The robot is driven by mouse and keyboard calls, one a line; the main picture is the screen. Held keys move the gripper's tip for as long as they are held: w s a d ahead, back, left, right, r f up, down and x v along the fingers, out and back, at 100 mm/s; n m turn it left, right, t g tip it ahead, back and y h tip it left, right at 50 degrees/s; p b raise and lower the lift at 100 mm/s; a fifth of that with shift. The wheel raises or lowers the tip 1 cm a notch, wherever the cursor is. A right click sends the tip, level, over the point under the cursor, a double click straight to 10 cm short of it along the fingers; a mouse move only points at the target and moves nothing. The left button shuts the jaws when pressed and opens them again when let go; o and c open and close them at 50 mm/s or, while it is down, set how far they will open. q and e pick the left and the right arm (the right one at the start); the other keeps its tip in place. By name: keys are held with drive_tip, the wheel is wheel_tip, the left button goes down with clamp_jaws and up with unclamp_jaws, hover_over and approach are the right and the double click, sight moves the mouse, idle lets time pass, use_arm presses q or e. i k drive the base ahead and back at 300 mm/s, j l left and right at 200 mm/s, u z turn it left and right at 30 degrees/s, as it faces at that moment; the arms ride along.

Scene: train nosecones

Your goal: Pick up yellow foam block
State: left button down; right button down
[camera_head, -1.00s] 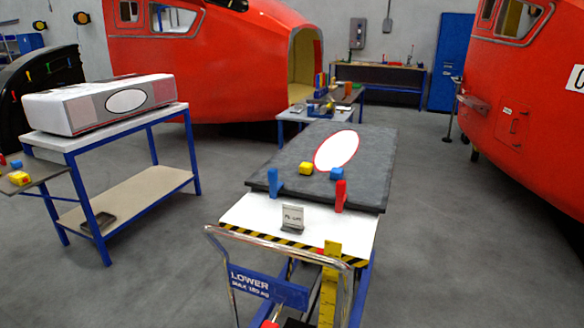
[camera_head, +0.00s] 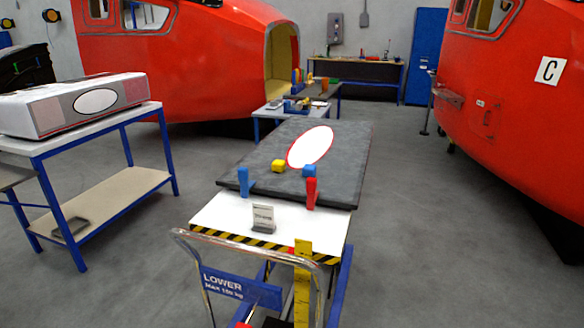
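A small yellow foam block (camera_head: 278,166) sits on the dark grey panel (camera_head: 240,172) on top of the trolley. A blue block (camera_head: 309,171) lies to its right. A white oval with a red edge (camera_head: 311,147) is on the panel just behind the two blocks. Neither of my grippers is in view.
A blue clamp (camera_head: 243,182) and a red clamp (camera_head: 311,194) stand at the panel's near edge. The trolley's metal handle (camera_head: 180,238) faces me. A blue-framed table (camera_head: 68,205) with a grey-white box (camera_head: 60,104) stands left. Red train noses flank the room; grey floor is open right.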

sight(279, 166)
drive_tip(key=l+u, duration=0.1)
drive_tip(key=u, duration=0.25)
drive_tip(key=i+l+u, duration=0.1)
drive_tip(key=u, duration=0.3)
drive_tip(key=l+u, duration=0.1)
drive_tip(key=u, duration=0.25)
drive_tip(key=i+l+u, duration=0.1)
drive_tip(key=l+u, duration=0.4)
drive_tip(key=l, duration=0.55)
drive_tip(key=l+u, duration=0.5)
drive_tip(key=l, duration=0.5)
drive_tip(key=k, duration=0.05)
